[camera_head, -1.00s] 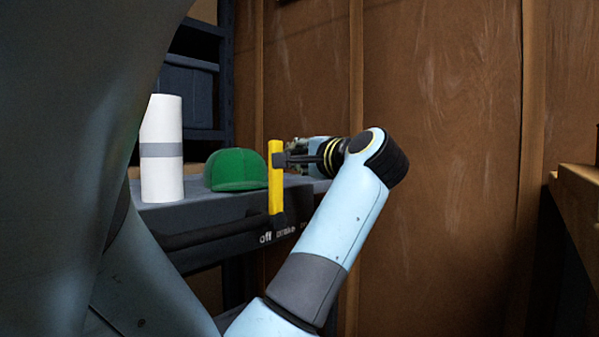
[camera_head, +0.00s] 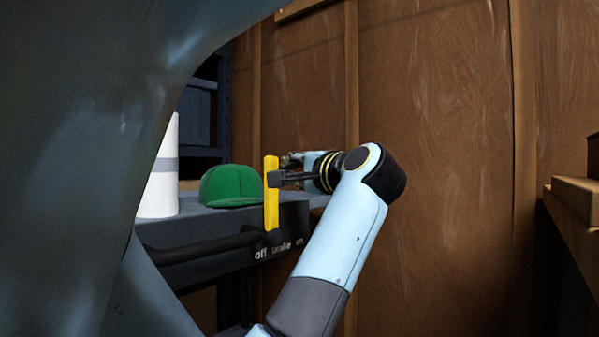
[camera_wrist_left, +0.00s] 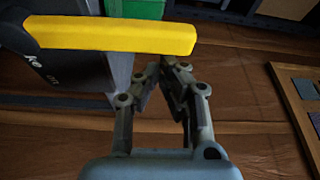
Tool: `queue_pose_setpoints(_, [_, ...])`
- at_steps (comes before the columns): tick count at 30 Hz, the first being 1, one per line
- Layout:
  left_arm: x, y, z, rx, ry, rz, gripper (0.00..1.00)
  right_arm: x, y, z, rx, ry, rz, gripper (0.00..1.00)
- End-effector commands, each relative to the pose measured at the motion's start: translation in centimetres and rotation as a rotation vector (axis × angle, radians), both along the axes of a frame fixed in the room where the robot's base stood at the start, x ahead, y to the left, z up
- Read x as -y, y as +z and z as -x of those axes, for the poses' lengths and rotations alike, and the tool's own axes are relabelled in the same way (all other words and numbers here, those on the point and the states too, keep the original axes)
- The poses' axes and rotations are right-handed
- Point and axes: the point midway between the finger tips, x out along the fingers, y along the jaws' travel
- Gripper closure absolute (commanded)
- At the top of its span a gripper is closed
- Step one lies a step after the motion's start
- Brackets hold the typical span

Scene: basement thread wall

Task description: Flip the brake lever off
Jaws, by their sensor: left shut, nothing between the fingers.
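The brake lever is a yellow bar (camera_head: 271,205) that stands nearly upright at the front edge of the grey bench, above the white words "off brake on". In the left wrist view the lever (camera_wrist_left: 115,36) runs across the upper left from a dark round pivot. My left gripper (camera_head: 275,179) is shut and empty at the right side of the lever's upper half. In the left wrist view its fingertips (camera_wrist_left: 168,62) meet just below the lever's free end. I cannot tell whether they touch it. My right gripper is not in view.
A green cap (camera_head: 231,187) and a white roll with a grey band (camera_head: 161,180) stand on the bench (camera_head: 215,222) left of the lever. Dark shelving (camera_head: 203,115) rises behind. A brown wooden wall (camera_head: 440,130) is at the back. A box (camera_head: 577,190) sits at the right edge.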

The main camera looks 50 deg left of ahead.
Motion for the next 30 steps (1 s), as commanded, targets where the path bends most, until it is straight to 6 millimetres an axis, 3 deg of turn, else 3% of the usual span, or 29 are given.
queue_pose_setpoints(13, [5.9, -0.3, 1.3, -0.001, -0.001, 0.007, 1.0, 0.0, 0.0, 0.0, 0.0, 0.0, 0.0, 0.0])
queue_pose_setpoints(30, [6.7, -0.2, 1.5, -0.001, 0.0, 0.002, 1.0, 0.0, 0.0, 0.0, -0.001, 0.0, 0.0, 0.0])
